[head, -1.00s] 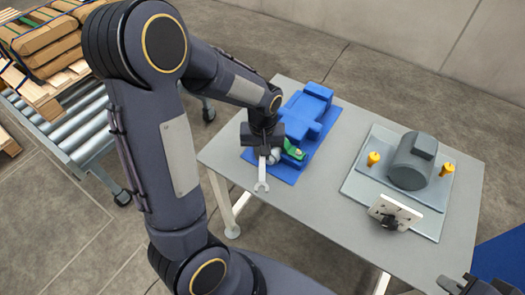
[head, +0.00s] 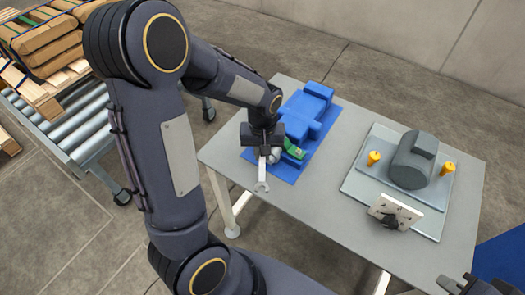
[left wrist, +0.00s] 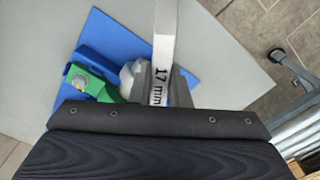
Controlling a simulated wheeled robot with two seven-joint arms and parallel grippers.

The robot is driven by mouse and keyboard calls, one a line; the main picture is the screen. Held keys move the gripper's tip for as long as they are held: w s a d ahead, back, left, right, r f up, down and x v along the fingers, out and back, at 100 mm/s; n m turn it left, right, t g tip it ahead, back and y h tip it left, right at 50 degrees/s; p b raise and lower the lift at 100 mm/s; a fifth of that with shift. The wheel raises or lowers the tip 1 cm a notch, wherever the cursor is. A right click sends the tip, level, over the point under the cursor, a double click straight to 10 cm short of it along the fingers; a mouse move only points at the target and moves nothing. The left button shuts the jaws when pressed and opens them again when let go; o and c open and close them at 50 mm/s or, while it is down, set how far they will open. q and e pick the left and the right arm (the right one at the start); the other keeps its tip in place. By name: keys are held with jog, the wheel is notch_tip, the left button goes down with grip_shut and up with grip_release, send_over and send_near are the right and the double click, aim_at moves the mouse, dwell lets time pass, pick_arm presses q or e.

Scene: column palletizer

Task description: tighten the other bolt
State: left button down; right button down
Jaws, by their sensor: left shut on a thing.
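My left gripper (head: 263,152) is shut on a metal wrench (head: 261,186); its open jaw points toward the table's front edge. The left wrist view shows the wrench shaft (left wrist: 162,55) marked "17 mm". A green part (left wrist: 98,82) with a bolt head (left wrist: 79,82) sits beside the gripper, apart from the wrench. The green part also shows in the head view (head: 293,149). Two yellow-orange bolt-like pieces (head: 374,158) (head: 446,170) stand on either side of a grey motor (head: 411,162). My right gripper (head: 478,286) is only partly in view at the lower right.
The grey table (head: 322,199) carries a blue fixture (head: 306,108) on a blue mat (head: 284,171). A light plate (head: 427,219) lies under the motor, with a tilted white panel (head: 395,211) at its front. A roller conveyor (head: 80,125) and stacked boxes (head: 45,40) stand at the left.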

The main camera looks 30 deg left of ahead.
pick_arm(q)
jog(key=shift+f+b, duration=0.6)
jog(key=shift+f, duration=0.1)
dwell(0.8)
jog(key=shift+a, duration=0.15)
dwell(0.4)
jog(key=shift+s+a+m, duration=0.25)
jog(key=shift+a+m, duration=0.25)
jog(key=shift+m, duration=0.1)
jog(key=shift+s+a+m, duration=0.2)
jog(key=shift+a+m, duration=0.25)
jog(key=shift+m, duration=0.15)
jog(key=shift+s+a+m, duration=0.2)
jog(key=shift+a+m, duration=1)
jog(key=shift+m, duration=0.1)
jog(key=shift+w+a+m+p, duration=0.2)
jog(key=shift+a+m+p, duration=0.35)
jog(key=shift+a+m, duration=1.45)
jog(key=shift+w+a+m+p, duration=0.2)
jog(key=shift+w+a+m, duration=0.1)
jog(key=shift+a+m, duration=0.45)
jog(key=shift+w+a+m+p, duration=0.15)
jog(key=shift+w+a+m, duration=0.2)
jog(key=shift+m, duration=0.6)
jog(key=shift+s+r, duration=0.1)
jog(key=shift+r+p, duration=1.35)
jog(key=shift+r, duration=0.3)
